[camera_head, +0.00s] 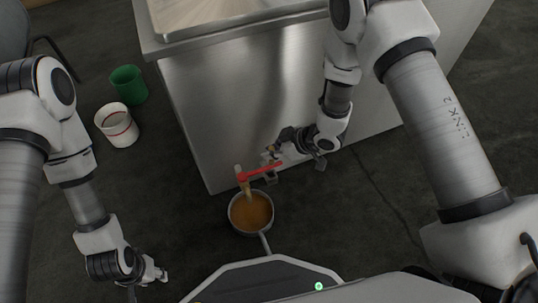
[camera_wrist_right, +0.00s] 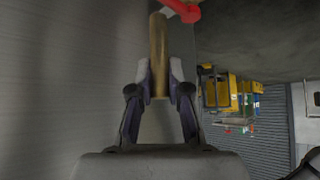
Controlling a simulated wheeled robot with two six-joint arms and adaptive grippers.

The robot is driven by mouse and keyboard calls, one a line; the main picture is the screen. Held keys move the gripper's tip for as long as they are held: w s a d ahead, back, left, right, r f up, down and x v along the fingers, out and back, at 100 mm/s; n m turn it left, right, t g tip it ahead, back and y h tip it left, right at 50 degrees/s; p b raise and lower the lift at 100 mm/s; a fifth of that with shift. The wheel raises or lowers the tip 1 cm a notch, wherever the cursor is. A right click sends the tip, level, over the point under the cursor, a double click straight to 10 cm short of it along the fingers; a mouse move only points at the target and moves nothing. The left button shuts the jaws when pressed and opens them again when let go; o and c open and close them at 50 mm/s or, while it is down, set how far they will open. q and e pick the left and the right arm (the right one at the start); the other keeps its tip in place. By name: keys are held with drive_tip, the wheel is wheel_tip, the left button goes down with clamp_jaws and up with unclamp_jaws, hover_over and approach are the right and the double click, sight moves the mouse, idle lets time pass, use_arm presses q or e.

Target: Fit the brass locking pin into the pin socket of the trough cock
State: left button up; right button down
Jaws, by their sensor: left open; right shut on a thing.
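The trough cock (camera_head: 243,177) sticks out low on the front of the steel tank, with a red lever (camera_head: 262,171) reaching to the right. The red lever also shows at the top of the right wrist view (camera_wrist_right: 188,12). My right gripper (camera_wrist_right: 160,80) is shut on the brass locking pin (camera_wrist_right: 158,48), which points away from the fingers towards the cock. In the head view my right gripper (camera_head: 271,151) is beside the tank wall, close to the lever. The pin socket cannot be made out. My left gripper (camera_head: 158,277) is open and empty at the lower left, away from the cock.
A pan (camera_head: 233,222) with orange-brown liquid stands on the floor under the cock, its handle towards me. The steel tank (camera_head: 200,110) fills the upper middle. A green bucket (camera_head: 129,85) and a white bucket (camera_head: 117,127) stand to its left. Floor is clear between them and the pan.

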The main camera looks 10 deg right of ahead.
sight(272, 164)
drive_tip(key=shift+r+p, duration=0.15)
drive_tip(key=shift+p, duration=0.15)
drive_tip(key=shift+f, duration=0.2)
drive_tip(key=shift+f+b, duration=1.6)
drive_tip(key=shift+f, duration=1.2)
drive_tip(key=shift+p, duration=0.35)
